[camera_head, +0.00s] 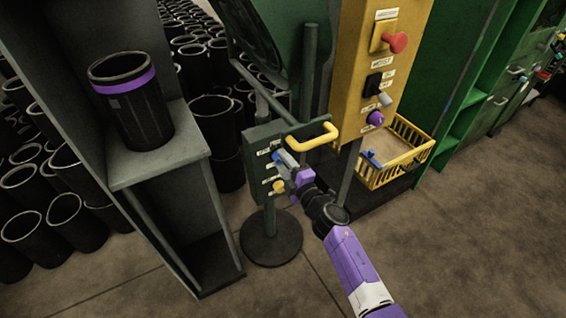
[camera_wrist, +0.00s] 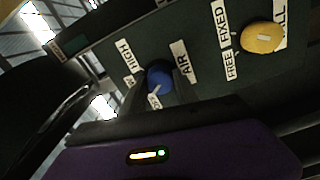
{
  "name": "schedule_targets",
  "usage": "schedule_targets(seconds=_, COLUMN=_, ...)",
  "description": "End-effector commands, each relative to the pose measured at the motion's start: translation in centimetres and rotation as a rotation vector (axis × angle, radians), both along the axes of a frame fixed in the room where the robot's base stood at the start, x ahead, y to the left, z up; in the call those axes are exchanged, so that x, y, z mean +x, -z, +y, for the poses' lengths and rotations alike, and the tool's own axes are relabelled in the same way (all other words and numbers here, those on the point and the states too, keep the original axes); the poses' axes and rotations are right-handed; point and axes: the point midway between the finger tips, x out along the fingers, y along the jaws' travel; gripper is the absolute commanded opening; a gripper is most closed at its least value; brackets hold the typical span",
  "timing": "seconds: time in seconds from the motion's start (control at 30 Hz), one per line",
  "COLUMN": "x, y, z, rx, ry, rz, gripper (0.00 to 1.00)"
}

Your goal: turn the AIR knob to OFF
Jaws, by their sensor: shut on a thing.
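The AIR knob (camera_wrist: 159,76) is a round blue knob on the dark green panel (camera_wrist: 205,85). An AIR label stands beside it, and HIGH and partly covered labels lie on its other side. A small white label partly shows at its lower edge; its text is hard to read. My gripper (camera_head: 284,160) reaches the panel (camera_head: 257,138) on its stand, and its jaws are shut on the AIR knob.
A yellow knob (camera_wrist: 262,37) with FREE and FIXED labels sits beside the AIR knob. A yellow handle (camera_head: 312,137) sticks out above my gripper. A yellow control box (camera_head: 353,75) and a yellow basket (camera_head: 409,166) stand to the right. A grey shelf (camera_head: 160,160) stands left.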

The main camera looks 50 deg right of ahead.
Motion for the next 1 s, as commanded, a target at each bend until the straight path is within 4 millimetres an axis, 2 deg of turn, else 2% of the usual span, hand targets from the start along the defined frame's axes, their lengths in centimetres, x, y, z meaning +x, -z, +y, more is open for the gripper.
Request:
schedule_targets(seconds=0.4, x=-0.04, y=0.12, z=0.06, rx=-0.181, ry=0.000, rz=0.054, gripper=0.00)
schedule_targets(seconds=0.97, x=-0.04, y=0.13, z=0.07, rx=-0.208, ry=-0.001, rz=0.062, gripper=0.00)
schedule_targets(seconds=1.0, x=-0.04, y=0.14, z=0.07, rx=-0.208, ry=-0.001, rz=0.062, gripper=0.42)
